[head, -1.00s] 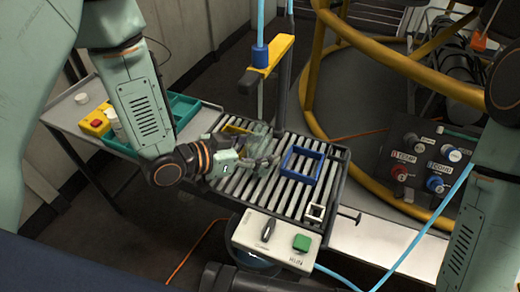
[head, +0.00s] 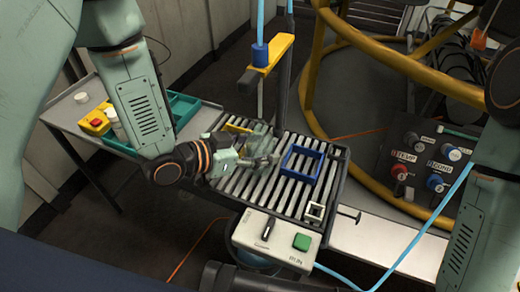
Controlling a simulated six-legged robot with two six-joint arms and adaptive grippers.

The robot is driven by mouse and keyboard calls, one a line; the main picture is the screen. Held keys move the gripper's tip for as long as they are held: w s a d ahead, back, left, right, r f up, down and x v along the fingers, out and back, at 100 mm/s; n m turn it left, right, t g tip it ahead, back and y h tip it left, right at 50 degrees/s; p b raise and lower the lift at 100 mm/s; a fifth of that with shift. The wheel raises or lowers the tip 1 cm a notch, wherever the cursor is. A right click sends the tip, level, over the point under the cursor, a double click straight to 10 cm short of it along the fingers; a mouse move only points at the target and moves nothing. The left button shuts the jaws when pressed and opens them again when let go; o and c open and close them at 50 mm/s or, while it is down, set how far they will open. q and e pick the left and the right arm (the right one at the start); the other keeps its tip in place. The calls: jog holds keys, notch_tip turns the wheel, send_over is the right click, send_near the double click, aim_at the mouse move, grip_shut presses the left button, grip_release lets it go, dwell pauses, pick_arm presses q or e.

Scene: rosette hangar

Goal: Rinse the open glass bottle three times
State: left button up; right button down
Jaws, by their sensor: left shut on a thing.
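My left gripper (head: 258,158) is over the slatted rack, shut on the glass bottle (head: 258,137). The bottle is clear, faint and partly hidden by the gripper, so I cannot tell its exact tilt. It is below the nozzle tube (head: 260,98) that hangs from the yellow arm (head: 268,66) of the rinse stand. The control box (head: 272,241) at the rack's front has a black lever (head: 267,230) and a green button (head: 301,242). My right arm shows at the right edge, but its gripper is out of view.
A blue square frame (head: 303,168) and a small white square frame (head: 315,213) are on the slatted rack (head: 245,195). A yellow frame (head: 236,128) is partly hidden behind my gripper. A green tray (head: 183,109), white lids and a yellow box with a red button (head: 96,122) are at left.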

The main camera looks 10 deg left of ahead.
dwell(0.8)
pick_arm(q)
jog(key=shift+s+a+p, duration=0.3)
jog(key=shift+s+p, duration=0.05)
jog(key=shift+s, duration=1.1)
jog(key=shift+s+a+p, duration=0.25)
jog(key=shift+s+p, duration=0.1)
jog(key=shift+s, duration=1.15)
jog(key=shift+s+a+p, duration=0.3)
jog(key=shift+s+p, duration=0.05)
jog(key=shift+s, duration=1.1)
jog(key=shift+r, duration=0.1)
jog(key=shift+w+a+r, duration=0.15)
jog(key=shift+r, duration=0.05)
jog(key=w+a+r+m+g+h+p, duration=0.1)
jog(key=w+a+r+p, duration=0.1)
jog(key=a+r, duration=0.4)
jog(key=shift+w+r+m, duration=0.3)
jog(key=shift+r+m, duration=0.1)
jog(key=shift+r, duration=0.9)
jog(key=shift+a, duration=0.1)
